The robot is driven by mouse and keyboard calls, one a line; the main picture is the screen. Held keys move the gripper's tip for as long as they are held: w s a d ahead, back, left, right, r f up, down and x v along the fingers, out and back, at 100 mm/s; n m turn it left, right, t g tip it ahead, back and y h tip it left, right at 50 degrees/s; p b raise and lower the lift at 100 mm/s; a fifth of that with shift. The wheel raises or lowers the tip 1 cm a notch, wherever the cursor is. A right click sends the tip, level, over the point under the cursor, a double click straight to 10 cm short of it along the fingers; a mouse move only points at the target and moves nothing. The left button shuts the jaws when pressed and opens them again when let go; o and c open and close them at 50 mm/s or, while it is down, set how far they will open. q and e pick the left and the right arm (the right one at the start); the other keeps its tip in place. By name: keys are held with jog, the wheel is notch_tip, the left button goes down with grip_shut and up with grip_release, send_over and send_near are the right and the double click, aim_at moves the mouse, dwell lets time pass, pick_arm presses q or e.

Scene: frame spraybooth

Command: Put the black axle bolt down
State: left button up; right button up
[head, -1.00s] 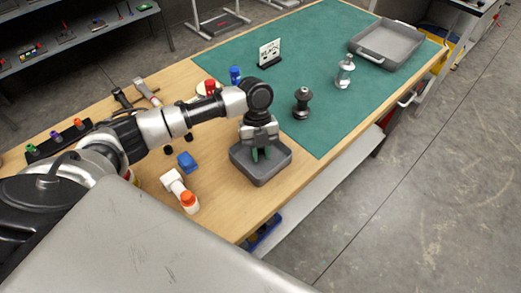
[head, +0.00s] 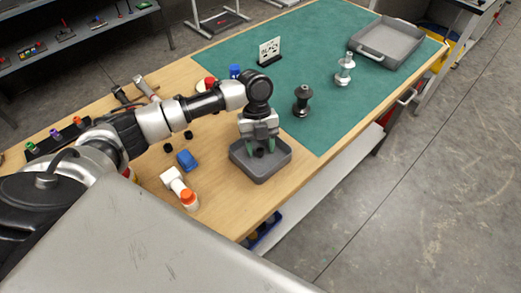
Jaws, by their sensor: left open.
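The black axle bolt (head: 259,153) shows as a small dark piece in the small grey tray (head: 262,177), low between the fingers of my left gripper. My left gripper (head: 260,146) points down over this tray. My right gripper is out of view.
A black spool-like part (head: 303,101) and a silver one (head: 344,68) stand on the green mat (head: 320,30). A larger grey tray (head: 386,43) lies at the far right. A blue block (head: 187,160) and a white bottle with orange cap (head: 181,188) are left of the small tray.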

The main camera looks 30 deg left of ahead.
pick_arm(q)
jog(key=b+v, duration=0.1)
jog(key=v, duration=0.9)
jog(key=shift+r+b, duration=0.25)
jog(key=shift+b, duration=0.05)
